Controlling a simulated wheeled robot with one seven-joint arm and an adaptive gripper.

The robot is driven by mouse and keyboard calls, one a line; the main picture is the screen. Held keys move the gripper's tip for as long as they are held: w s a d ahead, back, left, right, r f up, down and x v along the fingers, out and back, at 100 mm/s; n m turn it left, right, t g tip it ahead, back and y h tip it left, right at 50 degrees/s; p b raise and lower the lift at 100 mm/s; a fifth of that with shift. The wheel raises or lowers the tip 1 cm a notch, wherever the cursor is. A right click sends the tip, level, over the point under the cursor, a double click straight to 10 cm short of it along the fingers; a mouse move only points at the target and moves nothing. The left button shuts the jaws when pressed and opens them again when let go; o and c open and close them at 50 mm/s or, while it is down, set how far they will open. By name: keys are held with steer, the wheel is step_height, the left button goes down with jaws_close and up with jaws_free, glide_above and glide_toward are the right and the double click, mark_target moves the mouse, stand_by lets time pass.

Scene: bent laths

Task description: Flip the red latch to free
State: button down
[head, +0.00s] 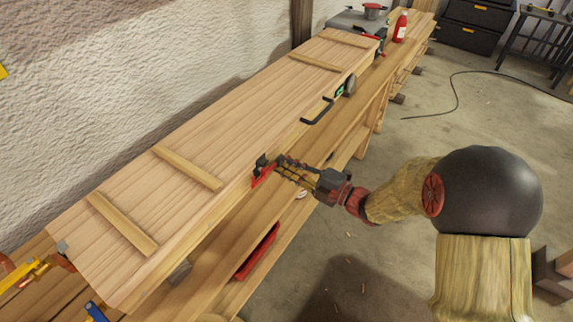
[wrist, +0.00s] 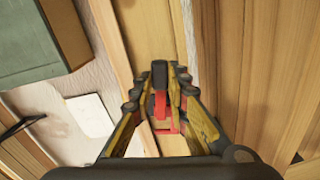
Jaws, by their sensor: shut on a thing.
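The red latch (head: 263,176) sits on the front edge of a long wooden lid or box (head: 225,125) on the bench, with a dark part (head: 262,160) at its upper end. In the wrist view the red latch (wrist: 160,104) stands between the fingers, with a dark block above it and a red base below. My gripper (head: 281,169) reaches it from the right and is shut on the latch. In the wrist view the fingers of my gripper (wrist: 158,88) lie on both sides of it. The fingers partly hide the latch in the head view.
A black handle (head: 317,111) sticks out from the same front edge, farther along. Cross battens (head: 188,167) lie on the lid. A red object (head: 257,252) rests on the shelf below. A red bottle (head: 401,26) stands at the far end. The floor right of the bench is mostly clear.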

steer(key=c, duration=1.7)
jaws_free()
steer(key=v, duration=1.2)
